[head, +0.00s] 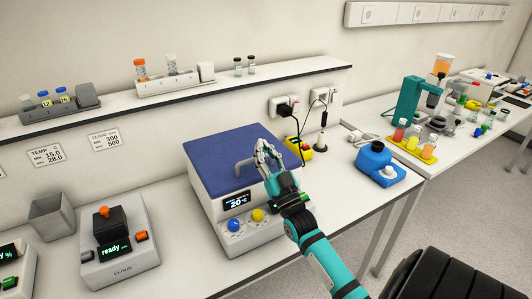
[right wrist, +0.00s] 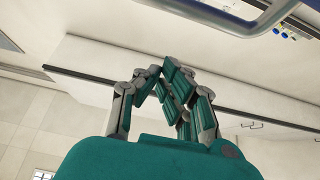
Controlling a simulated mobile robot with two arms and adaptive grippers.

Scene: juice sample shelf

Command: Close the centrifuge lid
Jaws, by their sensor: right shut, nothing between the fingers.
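The centrifuge (head: 232,218) is a white box on the bench with a display reading 20 °C and a blue and a yellow knob. Its blue lid (head: 215,155) lies over the top and looks down. A grey bar handle (head: 245,163) sits at the lid's front edge. My right gripper (head: 264,150) is shut and empty over the lid's right front part, close to the handle. I cannot tell if it touches the lid. In the right wrist view the shut fingers (right wrist: 168,72) show with nothing between them, and the handle (right wrist: 245,28) crosses the upper right. My left gripper is out of view.
A cloud meter (head: 118,243) and a grey bin (head: 53,216) stand left of the centrifuge. A blue bottle-like device (head: 375,160) and a small yellow object (head: 299,147) stand to its right. A wall shelf (head: 190,95) with vial racks runs above. Bench space at right front is clear.

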